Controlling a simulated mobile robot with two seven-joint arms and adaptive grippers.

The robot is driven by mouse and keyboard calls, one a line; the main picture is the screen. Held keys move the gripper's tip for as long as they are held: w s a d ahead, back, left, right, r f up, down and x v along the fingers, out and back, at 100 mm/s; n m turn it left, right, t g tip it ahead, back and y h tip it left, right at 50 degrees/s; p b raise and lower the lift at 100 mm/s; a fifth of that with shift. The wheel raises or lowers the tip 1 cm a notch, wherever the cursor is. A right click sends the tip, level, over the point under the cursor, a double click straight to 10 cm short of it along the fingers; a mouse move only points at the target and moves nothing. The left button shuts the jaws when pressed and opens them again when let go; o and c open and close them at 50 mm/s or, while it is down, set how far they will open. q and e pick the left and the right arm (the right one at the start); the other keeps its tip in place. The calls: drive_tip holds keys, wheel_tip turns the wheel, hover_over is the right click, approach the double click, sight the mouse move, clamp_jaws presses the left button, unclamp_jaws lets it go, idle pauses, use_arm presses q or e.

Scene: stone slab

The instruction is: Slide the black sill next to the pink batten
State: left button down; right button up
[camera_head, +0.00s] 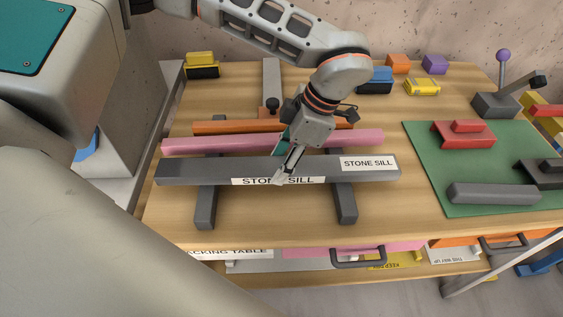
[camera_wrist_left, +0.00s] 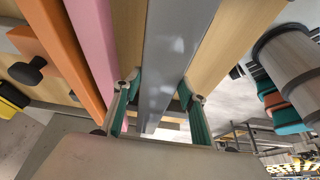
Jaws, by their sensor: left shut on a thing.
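The black sill, a long dark grey bar (camera_head: 215,171) labelled "STONE SILL", lies across two dark grey supports (camera_head: 207,209) in the head view. The pink batten (camera_head: 225,144) lies behind it, roughly parallel, with a gap between them. My left gripper (camera_head: 285,165) is shut on the sill near its middle, reaching down from above. In the left wrist view, its teal-padded fingers (camera_wrist_left: 158,105) stand on either side of the grey sill (camera_wrist_left: 175,50), and the pink batten (camera_wrist_left: 92,40) runs beside it, apart. My right gripper is not in view.
An orange batten (camera_head: 225,127) lies behind the pink one. A green mat (camera_head: 425,150) with red and grey pieces lies at the right. Coloured blocks (camera_head: 375,81) stand at the back. A drawer with a handle (camera_head: 357,258) is below the table's front edge.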

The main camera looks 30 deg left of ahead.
sight(294, 168)
use_arm(q)
drive_tip(key=c, duration=1.4)
unclamp_jaws()
drive_tip(key=shift+o, duration=1.4)
drive_tip(key=shift+s+a, duration=0.1)
drive_tip(key=shift+a, duration=0.05)
drive_tip(key=shift+r, duration=0.1)
drive_tip(key=shift+s+d+v, duration=0.1)
drive_tip(key=shift+v, duration=1.25)
drive_tip(key=shift+s+d+v, duration=0.1)
drive_tip(key=shift+d+v, duration=0.05)
drive_tip(key=shift+v, duration=1.15)
drive_tip(key=shift+s+d+v, duration=0.1)
drive_tip(key=shift+v, duration=1.25)
